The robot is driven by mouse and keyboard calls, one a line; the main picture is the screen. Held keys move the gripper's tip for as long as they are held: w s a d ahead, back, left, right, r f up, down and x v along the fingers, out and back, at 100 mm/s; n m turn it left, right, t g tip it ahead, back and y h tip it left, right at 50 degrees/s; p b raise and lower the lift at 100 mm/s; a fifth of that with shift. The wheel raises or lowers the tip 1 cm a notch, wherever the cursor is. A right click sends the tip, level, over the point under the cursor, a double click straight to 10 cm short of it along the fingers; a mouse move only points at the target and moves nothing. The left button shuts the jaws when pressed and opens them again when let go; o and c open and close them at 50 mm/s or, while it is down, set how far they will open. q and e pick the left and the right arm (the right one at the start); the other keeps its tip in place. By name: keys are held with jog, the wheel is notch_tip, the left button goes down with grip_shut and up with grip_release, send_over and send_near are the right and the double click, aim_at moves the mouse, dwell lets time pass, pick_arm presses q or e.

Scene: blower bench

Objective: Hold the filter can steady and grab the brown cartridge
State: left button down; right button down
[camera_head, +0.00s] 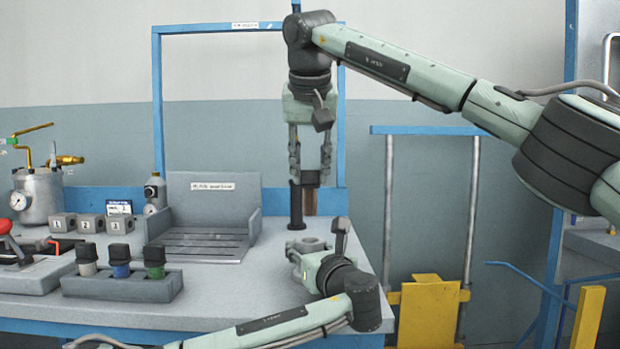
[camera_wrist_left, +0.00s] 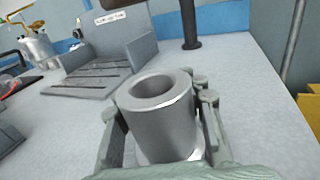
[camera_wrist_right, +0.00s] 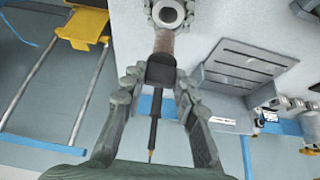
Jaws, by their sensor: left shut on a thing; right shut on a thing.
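The grey filter can (camera_head: 312,243) stands upright on the bench, its hollow round opening facing up in the left wrist view (camera_wrist_left: 165,120). My left gripper (camera_head: 318,256) is shut around it, one finger on each side. My right gripper (camera_head: 310,178) points down above the bench, shut on the brown cartridge (camera_head: 310,204) by its dark cap (camera_wrist_right: 161,70). The cartridge hangs roughly upright, above and apart from the can; its brown body shows in the right wrist view (camera_wrist_right: 164,42). Its lower end shows at the top edge of the left wrist view.
A dark post (camera_head: 296,205) stands close behind the cartridge. A grey slotted tray (camera_head: 205,244) lies to the left. A rack with several capped bottles (camera_head: 122,284) is at the front left. The bench's right edge is near the can, with a yellow stand (camera_head: 430,310) beyond.

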pick_arm(q)
jog(key=c, duration=0.9)
grip_release()
jog(key=shift+o, duration=0.2)
jog(key=shift+s, duration=0.1)
